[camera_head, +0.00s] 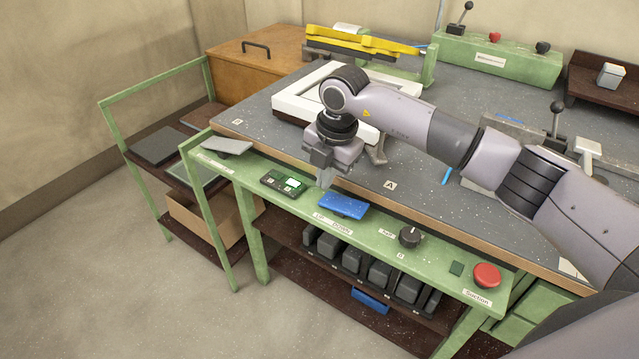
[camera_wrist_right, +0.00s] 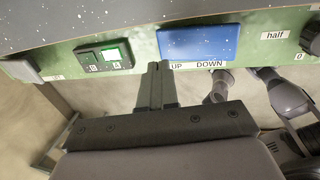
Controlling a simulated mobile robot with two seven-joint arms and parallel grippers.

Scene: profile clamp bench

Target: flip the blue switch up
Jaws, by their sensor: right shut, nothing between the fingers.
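The blue switch (camera_head: 343,206) is a wide rocker plate on the green front rail of the bench, with the labels UP and DOWN below it. It also shows in the right wrist view (camera_wrist_right: 200,43), with UP under its left end and DOWN further right. My right gripper (camera_head: 325,181) is shut and empty, pointing down just above and behind the switch's left end in the head view. In the right wrist view its fingertips (camera_wrist_right: 159,67) are by the left edge of the switch, near UP; I cannot tell whether they touch it. My left gripper is not in view.
On the rail (camera_head: 380,238), a small green-lit panel (camera_head: 283,184) is left of the switch; a black knob (camera_head: 410,237) and a red button (camera_head: 487,275) are to its right. A white frame (camera_head: 295,105) lies on the bench behind my right gripper. Dark blocks fill the shelf below.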

